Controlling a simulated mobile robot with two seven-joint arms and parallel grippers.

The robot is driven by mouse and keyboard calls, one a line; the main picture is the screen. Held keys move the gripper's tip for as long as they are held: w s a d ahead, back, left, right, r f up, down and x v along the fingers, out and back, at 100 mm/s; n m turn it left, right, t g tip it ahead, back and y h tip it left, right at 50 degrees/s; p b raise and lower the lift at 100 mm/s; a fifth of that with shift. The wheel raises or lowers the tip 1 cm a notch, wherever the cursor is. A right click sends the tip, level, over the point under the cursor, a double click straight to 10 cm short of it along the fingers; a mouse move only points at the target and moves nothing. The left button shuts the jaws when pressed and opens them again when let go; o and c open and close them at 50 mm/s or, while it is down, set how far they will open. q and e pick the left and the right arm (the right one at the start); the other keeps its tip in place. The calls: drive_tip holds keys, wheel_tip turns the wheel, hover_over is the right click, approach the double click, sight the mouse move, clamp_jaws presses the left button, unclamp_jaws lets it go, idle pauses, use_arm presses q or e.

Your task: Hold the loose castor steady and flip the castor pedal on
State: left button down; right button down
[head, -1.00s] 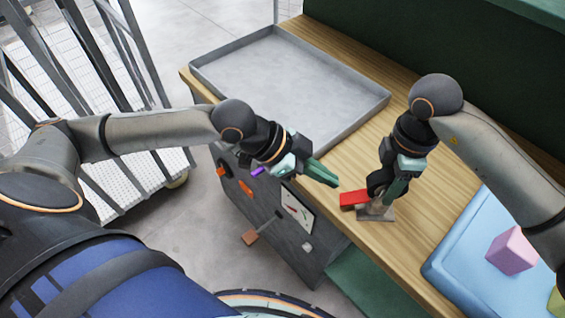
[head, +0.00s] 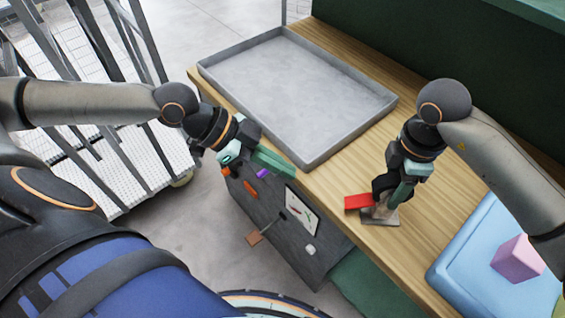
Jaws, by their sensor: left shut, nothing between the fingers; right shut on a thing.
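The loose castor (head: 381,215) stands on the wooden bench near its front edge, with a grey plate at its base. Its red pedal (head: 358,202) sticks out to the left, toward the bench edge. My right gripper (head: 390,195) comes down from above and is shut on the castor; its fingers hide part of the castor's body. My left gripper (head: 290,173) is shut and empty, to the left of the castor and near the bench's front edge, apart from the pedal. Whether the pedal is fully flipped I cannot tell.
A large grey metal tray (head: 385,110) lies on the bench behind. A blue tray (head: 445,272) with a pink block (head: 517,258) is at the right. The bench's dark front panel (head: 262,218) carries small coloured parts. A metal cage trolley (head: 140,165) stands at the left.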

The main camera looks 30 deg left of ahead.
drive_tip(key=shift+c, duration=0.6)
unclamp_jaws()
